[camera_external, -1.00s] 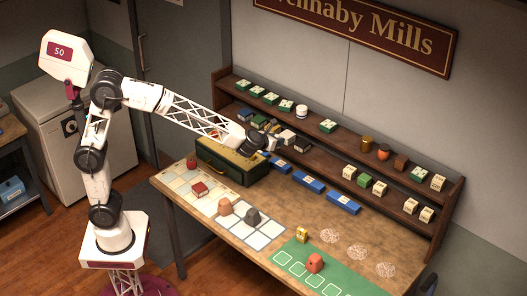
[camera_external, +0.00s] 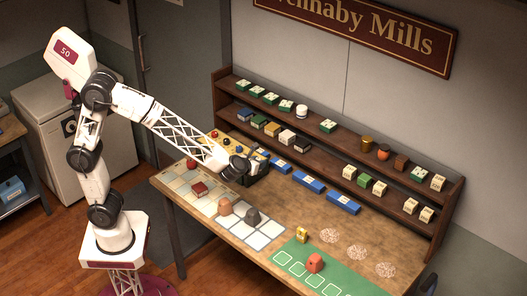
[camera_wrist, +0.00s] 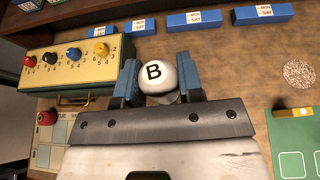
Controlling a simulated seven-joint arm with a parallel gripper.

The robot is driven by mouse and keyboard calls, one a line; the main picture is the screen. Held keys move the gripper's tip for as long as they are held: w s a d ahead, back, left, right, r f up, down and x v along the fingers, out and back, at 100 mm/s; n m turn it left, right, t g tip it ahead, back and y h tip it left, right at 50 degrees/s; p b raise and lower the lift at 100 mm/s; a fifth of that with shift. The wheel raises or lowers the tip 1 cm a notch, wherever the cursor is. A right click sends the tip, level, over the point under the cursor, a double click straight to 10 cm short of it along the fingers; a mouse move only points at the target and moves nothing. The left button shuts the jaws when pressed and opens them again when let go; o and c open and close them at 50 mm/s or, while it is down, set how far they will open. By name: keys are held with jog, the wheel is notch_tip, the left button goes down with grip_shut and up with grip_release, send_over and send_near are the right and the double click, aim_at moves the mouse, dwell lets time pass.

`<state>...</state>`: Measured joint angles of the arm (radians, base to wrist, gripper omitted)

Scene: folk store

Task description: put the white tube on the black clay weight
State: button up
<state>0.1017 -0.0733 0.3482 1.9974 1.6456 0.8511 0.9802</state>
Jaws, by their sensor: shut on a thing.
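My gripper (camera_wrist: 162,82) is shut on the white tube (camera_wrist: 165,72), which shows in the wrist view as a white round end marked with a black B between the two blue fingers. Its lower part is mostly hidden. In the external view my gripper (camera_external: 246,166) is over the table near the control box, and I cannot make out the tube there. The black clay weight (camera_external: 253,216), a dark grey lump, sits on the pale squares of the table, in front of and a little right of my gripper. It does not show in the wrist view.
The control box (camera_wrist: 68,78) with coloured knobs stands just left of my gripper. Blue boxes (camera_external: 312,185) line the back below the shelves. An orange-brown lump (camera_external: 225,207) is left of the weight, a red block (camera_external: 199,188) farther left. A green mat (camera_external: 303,249) lies right.

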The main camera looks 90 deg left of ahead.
jog(key=s+d+f+n+g, duration=0.1)
jog(key=s+d+f, duration=0.3)
jog(key=s, duration=0.5)
jog(key=s+d+f+n+g+y, duration=0.1)
jog(key=s+d+f, duration=0.3)
jog(key=s, duration=0.6)
jog(key=shift+d+f, duration=0.2)
jog(key=shift+f, duration=0.5)
jog(key=shift+w, duration=0.15)
send_over(253, 211)
jog(key=shift+f, duration=0.75)
jog(key=shift+f, duration=1.75)
